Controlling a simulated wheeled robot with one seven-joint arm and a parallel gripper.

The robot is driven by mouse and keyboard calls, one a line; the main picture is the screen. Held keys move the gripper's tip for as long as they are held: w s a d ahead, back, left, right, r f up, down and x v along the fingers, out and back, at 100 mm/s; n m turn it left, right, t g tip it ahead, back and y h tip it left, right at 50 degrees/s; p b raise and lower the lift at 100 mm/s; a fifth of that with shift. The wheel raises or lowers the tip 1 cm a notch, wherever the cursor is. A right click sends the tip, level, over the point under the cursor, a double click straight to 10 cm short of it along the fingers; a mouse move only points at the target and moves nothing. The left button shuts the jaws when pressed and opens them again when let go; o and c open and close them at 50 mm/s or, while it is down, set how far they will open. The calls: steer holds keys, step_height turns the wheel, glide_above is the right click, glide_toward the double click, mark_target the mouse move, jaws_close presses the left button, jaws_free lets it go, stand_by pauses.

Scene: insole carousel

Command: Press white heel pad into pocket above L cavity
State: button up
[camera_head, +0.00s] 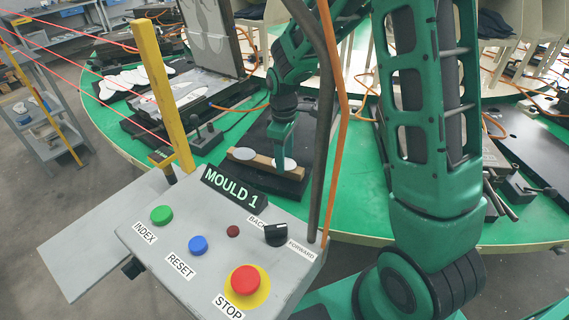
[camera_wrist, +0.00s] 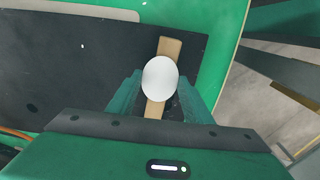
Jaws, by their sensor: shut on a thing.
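My gripper (camera_head: 283,157) reaches down over a dark mould plate (camera_head: 237,175) on the green carousel table. In the wrist view my gripper (camera_wrist: 160,85) has its fingers on both sides of a white oval heel pad (camera_wrist: 160,78), shut on it. Below the pad is a light wooden strip (camera_wrist: 170,47), which also shows in the head view (camera_head: 262,160). The held pad (camera_head: 284,164) shows there at the fingertips. A second white oval (camera_head: 243,154) lies toward the strip's left end. The pocket and L cavity cannot be made out; whether the pad touches below is unclear.
A grey control box (camera_head: 180,235) with a MOULD 1 sign and buttons stands in front. A yellow post (camera_head: 163,95) and dark and orange upright lines are near my arm. Another mould with a raised lid (camera_head: 212,38) is behind left, beside white insoles (camera_head: 135,78).

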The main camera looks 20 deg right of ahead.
step_height(320, 180, up, 13)
stand_by(1.8)
steer(key=shift+s, duration=0.1)
stand_by(0.4)
